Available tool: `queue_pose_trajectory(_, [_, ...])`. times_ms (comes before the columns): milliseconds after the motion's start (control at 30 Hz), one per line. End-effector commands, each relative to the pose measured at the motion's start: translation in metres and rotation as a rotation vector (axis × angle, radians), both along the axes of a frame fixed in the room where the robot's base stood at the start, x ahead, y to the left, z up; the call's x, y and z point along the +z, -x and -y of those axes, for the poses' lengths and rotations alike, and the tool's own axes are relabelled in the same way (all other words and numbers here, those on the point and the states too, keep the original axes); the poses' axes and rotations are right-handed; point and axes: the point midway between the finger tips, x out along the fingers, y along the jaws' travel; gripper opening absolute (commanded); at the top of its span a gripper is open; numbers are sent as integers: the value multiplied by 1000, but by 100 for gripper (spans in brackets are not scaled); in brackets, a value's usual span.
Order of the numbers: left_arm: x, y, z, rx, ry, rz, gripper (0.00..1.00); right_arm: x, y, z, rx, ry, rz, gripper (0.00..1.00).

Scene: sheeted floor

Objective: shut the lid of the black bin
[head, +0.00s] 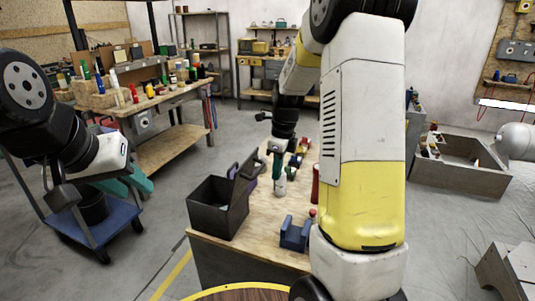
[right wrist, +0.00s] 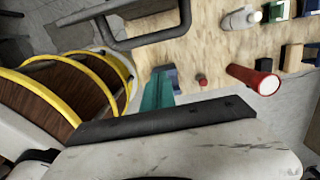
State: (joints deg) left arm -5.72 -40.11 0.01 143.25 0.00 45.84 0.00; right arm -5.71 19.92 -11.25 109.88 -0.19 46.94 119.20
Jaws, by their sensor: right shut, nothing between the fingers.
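The black bin (head: 212,211) stands on the near left corner of the wooden workbench, its top uncovered. Its lid (head: 245,172) stands up, tilted, along the bin's right side. My right gripper (head: 278,178) is shut and empty, pointing down over the bench to the right of the lid, apart from it as far as I can see. Its teal fingers also show in the right wrist view (right wrist: 158,91). A dark frame at the top of that view may be part of the bin; I cannot tell. My left gripper (head: 132,182) hangs far left of the bin, its fingers overlapping in view.
A white bottle (head: 280,188), a blue block-like tool (head: 294,234) and a red flashlight (right wrist: 254,78) are on the bench near my right gripper. A yellow-hooped barrel (right wrist: 85,85) stands by the near edge. A blue cart (head: 100,222) is at the left.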

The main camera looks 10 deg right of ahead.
Motion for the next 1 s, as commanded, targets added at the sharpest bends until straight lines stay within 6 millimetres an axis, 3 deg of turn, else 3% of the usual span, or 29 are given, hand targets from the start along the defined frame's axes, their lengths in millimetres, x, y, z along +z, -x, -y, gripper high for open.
queue_pose_trajectory(100, [0,0,0,0,0,0,34,-21,-2,-3,1,0,-2,0])
queue_pose_trajectory(400, [0,0,0,0,0,0,34,-2,-20,-29,2,0,2,0])
queue_pose_trajectory(1000, [0,0,0,0,0,0,34,2,-23,-29,3,22,-13,0])
